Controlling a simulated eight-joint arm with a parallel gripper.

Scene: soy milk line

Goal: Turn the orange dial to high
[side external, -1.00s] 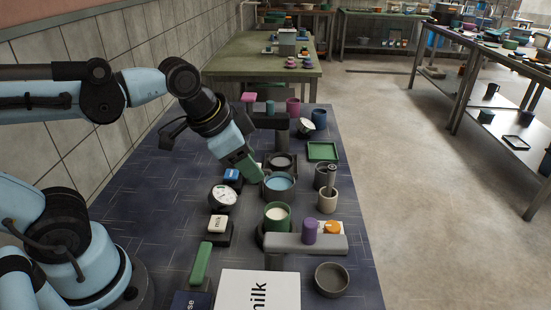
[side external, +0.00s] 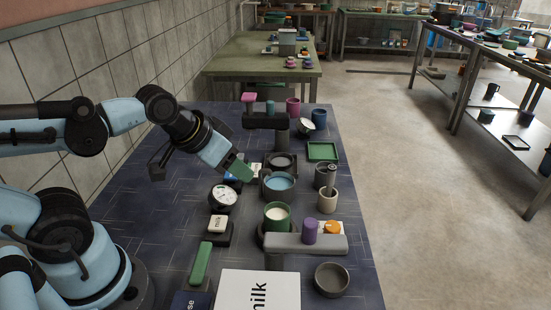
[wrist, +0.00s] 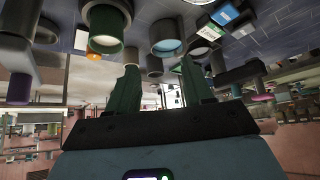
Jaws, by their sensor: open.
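The orange dial (side external: 332,227) sits on a white plate at the right of the grey bar, beside a purple cylinder (side external: 310,231). Its setting cannot be read. A bit of orange, likely the dial, shows at the upper left of the wrist view (wrist: 93,57). My gripper (side external: 243,173) has green fingers and hangs over the left-middle of the table, left of the blue-filled pot and well back from the dial. In the wrist view the fingers (wrist: 161,85) are apart with nothing between them. In the side view the gripper partly covers a blue block behind it.
The grey bar (side external: 285,244) stands beside the dial. A green cup of white liquid (side external: 277,215), a blue-filled pot (side external: 279,184), a beige cup (side external: 327,199) and a gauge (side external: 223,196) crowd the middle. A milk box (side external: 258,292) and a grey bowl (side external: 332,279) are at the front.

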